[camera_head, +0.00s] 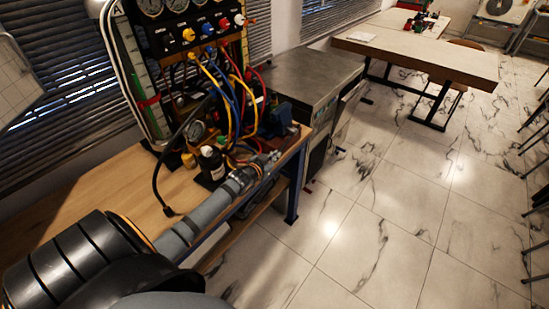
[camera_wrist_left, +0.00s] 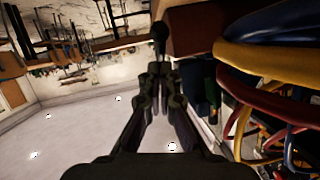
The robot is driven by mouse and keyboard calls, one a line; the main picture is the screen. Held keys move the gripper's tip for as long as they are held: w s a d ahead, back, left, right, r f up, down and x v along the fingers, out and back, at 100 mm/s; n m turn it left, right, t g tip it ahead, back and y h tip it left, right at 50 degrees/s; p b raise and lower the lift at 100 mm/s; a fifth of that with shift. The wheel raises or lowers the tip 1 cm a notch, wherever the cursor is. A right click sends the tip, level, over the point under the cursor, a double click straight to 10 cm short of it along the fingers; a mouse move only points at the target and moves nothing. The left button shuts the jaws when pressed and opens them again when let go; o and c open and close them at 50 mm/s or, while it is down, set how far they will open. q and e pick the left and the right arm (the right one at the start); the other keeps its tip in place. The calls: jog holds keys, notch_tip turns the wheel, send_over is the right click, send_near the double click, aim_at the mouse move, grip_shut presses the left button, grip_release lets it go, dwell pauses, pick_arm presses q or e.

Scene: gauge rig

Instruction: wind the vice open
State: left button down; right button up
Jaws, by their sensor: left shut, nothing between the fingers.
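The vice (camera_head: 275,118) is a small dark blue body at the right front corner of the wooden bench, partly hidden behind hoses and my left arm. My left gripper (camera_head: 272,157) is at the bench's right edge, just in front of the vice. In the left wrist view my left gripper (camera_wrist_left: 160,72) has its fingers drawn together with nothing between them. Just beyond the fingertips is a dark ball-ended piece (camera_wrist_left: 159,31) that looks like the vice handle. I cannot tell whether the fingers touch it. My right gripper is not in view.
The wooden bench (camera_head: 110,195) carries a gauge panel (camera_head: 190,22) with yellow, blue and red hoses (camera_head: 235,100) hanging close to the gripper. A metal cabinet (camera_head: 310,75) is behind. The tiled floor on the right is clear.

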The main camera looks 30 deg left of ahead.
aim_at(278, 162)
pick_arm(q)
jog(key=f+b, duration=0.1)
jog(key=w+f+b, duration=0.1)
jog(key=f, duration=0.1)
jog(key=f+b, duration=0.1)
jog(key=b, duration=0.1)
jog(key=shift+w+d+f, duration=0.1)
jog(key=shift+w+f, duration=0.15)
jog(key=shift+f, duration=0.1)
jog(key=shift+w+f, duration=0.3)
jog(key=shift+w, duration=0.05)
jog(key=shift+r, duration=0.1)
jog(key=shift+s+r, duration=0.1)
